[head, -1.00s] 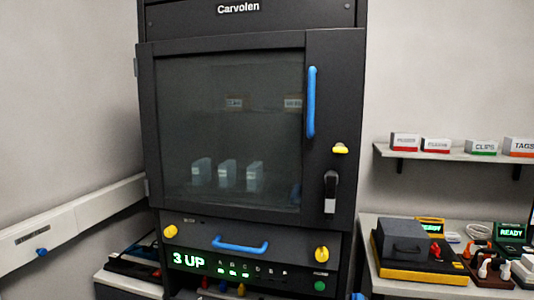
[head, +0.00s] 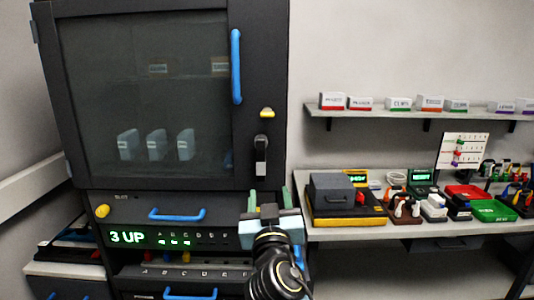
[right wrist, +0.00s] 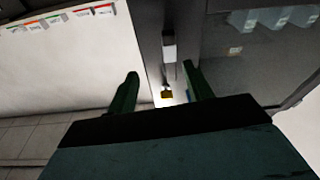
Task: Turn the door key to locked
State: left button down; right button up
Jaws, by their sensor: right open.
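The dark cabinet door (head: 140,90) is closed, with a glass window and a blue vertical bar handle (head: 236,66). A small yellow key-like piece (head: 267,113) sticks out of the door frame right of the window. Below it is a black lever with a grey lower end (head: 261,155). My right gripper (head: 270,198) is open and empty, below the lever and apart from it. In the right wrist view, its fingers (right wrist: 162,88) stand apart, with a grey block (right wrist: 169,48) and a small yellow piece beyond them. My left gripper is out of view.
At right, a bench (head: 335,233) holds devices and trays under a shelf (head: 420,112) of labelled boxes.

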jog(key=m+t, duration=0.2)
send_near(267, 114)
jog(key=s+f, duration=0.2)
jog(key=s, duration=0.1)
jog(key=p+x, duration=0.3)
jog(key=x, duration=1)
jog(key=shift+h, duration=0.4)
jog(key=shift+d, duration=0.1)
jog(key=shift+f+n, duration=0.1)
jog(key=shift+n, duration=0.2)
jog(key=c, duration=1)
